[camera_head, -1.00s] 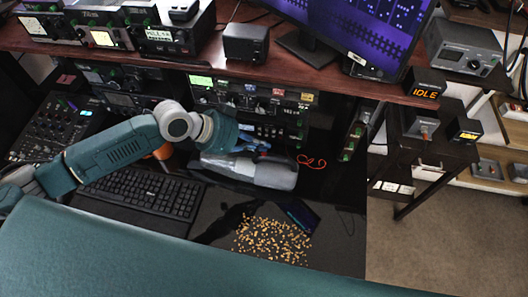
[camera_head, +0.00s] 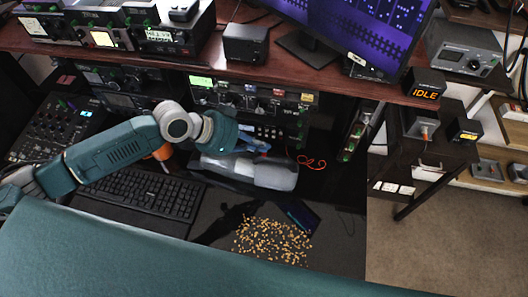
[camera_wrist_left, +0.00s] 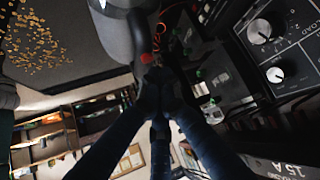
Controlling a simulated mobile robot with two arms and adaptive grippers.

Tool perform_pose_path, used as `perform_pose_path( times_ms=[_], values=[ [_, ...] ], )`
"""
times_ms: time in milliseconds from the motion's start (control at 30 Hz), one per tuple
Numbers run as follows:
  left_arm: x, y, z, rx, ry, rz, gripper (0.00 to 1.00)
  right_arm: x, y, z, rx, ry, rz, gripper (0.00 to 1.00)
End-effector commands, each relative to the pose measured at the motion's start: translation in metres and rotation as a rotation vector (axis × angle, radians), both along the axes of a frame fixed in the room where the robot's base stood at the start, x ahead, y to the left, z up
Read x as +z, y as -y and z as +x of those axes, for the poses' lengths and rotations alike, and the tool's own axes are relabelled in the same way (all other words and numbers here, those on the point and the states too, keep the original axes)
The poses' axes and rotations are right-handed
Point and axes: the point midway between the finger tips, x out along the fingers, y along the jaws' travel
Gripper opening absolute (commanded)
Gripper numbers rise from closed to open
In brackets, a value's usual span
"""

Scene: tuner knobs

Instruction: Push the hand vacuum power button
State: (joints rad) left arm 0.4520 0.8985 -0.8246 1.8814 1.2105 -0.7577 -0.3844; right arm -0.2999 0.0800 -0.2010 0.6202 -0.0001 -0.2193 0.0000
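The hand vacuum (camera_head: 268,174) lies on the dark desk, its grey-white body pointing right. My left gripper (camera_head: 260,148) is above and just behind it, over its handle side. In the left wrist view the vacuum (camera_wrist_left: 116,28) is at the top, with a dark handle. A small red spot (camera_wrist_left: 147,58), seemingly the power button, shows right at the tips of my left gripper (camera_wrist_left: 156,76). The fingers are drawn together with nothing visible between them. I cannot tell whether they touch the red part. My right gripper is not in view.
Scattered tan crumbs (camera_head: 272,241) lie on the desk in front of the vacuum. A black keyboard (camera_head: 145,192) is to the left, and a red cable (camera_head: 312,162) lies to the right. Radio panels (camera_head: 250,100) stand close behind under the shelf.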

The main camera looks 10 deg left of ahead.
Motion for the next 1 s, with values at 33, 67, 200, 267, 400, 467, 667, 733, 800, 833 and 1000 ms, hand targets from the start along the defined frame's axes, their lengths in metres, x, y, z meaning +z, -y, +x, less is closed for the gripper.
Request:
perform_pose_path(
  times_ms=[33, 67, 200, 267, 400, 467, 667, 733, 800, 833, 1000],
  values=[
    [-0.001, 0.000, 0.000, 0.000, 0.000, 0.000, 0.00, 0.000, -0.001, 0.000, 0.000, 0.000, 0.001, 0.32],
    [-0.002, 0.000, 0.000, 0.000, 0.000, 0.000, 0.00, -0.001, -0.001, 0.000, 0.000, 0.000, 0.001, 0.32],
    [-0.007, 0.000, 0.000, 0.001, -0.001, 0.000, 0.00, -0.003, -0.002, 0.000, -0.001, 0.000, 0.002, 0.32],
    [-0.009, 0.000, 0.000, 0.001, -0.001, 0.000, 0.00, -0.004, -0.002, 0.000, -0.001, 0.000, 0.002, 0.32],
    [-0.009, 0.000, 0.000, 0.000, 0.000, 0.000, 0.00, -0.004, -0.002, 0.000, -0.001, 0.000, 0.002, 0.32],
    [-0.009, 0.000, 0.000, 0.000, 0.000, 0.000, 0.00, -0.004, -0.002, 0.000, -0.001, 0.000, 0.002, 0.32],
    [-0.009, 0.000, 0.000, 0.000, 0.000, 0.000, 0.00, -0.004, -0.001, 0.000, -0.001, 0.000, 0.001, 0.32],
    [-0.010, 0.000, 0.000, 0.000, 0.000, 0.000, 0.00, -0.004, -0.001, 0.000, -0.001, 0.000, 0.001, 0.32],
    [-0.011, 0.000, 0.000, 0.000, 0.000, 0.000, 0.00, -0.005, -0.001, 0.000, -0.001, 0.000, 0.001, 0.32],
    [-0.011, 0.000, 0.000, 0.000, 0.000, 0.000, 0.00, -0.005, -0.001, 0.000, -0.002, 0.000, 0.001, 0.32],
    [-0.010, 0.000, 0.000, 0.000, 0.000, 0.000, 0.00, -0.004, -0.001, 0.000, -0.002, 0.000, 0.001, 0.32]
  ],
)
